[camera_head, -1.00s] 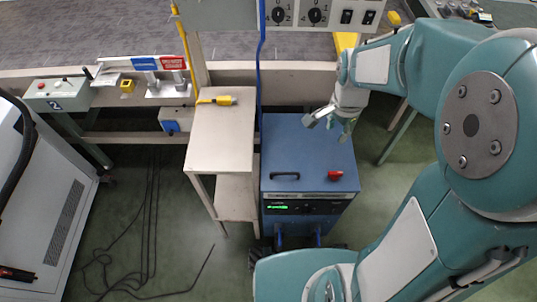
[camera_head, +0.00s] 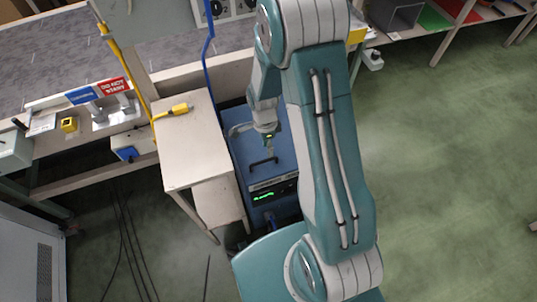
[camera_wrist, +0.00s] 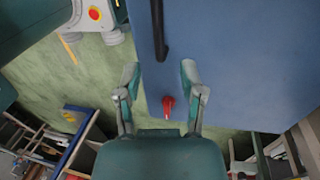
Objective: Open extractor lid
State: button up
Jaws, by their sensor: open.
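The extractor (camera_head: 243,152) is a blue box with a flat lid and a green-lit front panel. The lid looks shut. A black bar handle (camera_head: 263,161) sits near its front edge. In the wrist view the blue lid (camera_wrist: 235,60) fills the upper right, with the handle (camera_wrist: 159,30) at the top and a red knob (camera_wrist: 168,104) below it. My gripper (camera_head: 258,138) is above the lid by the handle. In the wrist view its fingers (camera_wrist: 160,78) are spread, with the handle's end near the gap; nothing is held. My arm hides the knob in the head view.
A pale side table (camera_head: 190,140) with a yellow tool (camera_head: 172,112) stands directly left of the extractor. A blue cable (camera_head: 208,60) hangs behind. Black cables (camera_head: 125,235) lie on the floor at left. The green floor at right is clear.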

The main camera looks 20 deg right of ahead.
aim_at(268, 159)
jog(key=f, duration=0.1)
jog(key=a+f, duration=0.1)
jog(key=f, duration=0.1)
jog(key=shift+s+a+f, duration=0.35)
jog(key=shift+a, duration=0.05)
jog(key=shift+d+f, duration=0.3)
jog(key=shift+d, duration=0.6)
jog(key=shift+a, duration=0.25)
grip_shut()
jog(key=shift+a, duration=0.2)
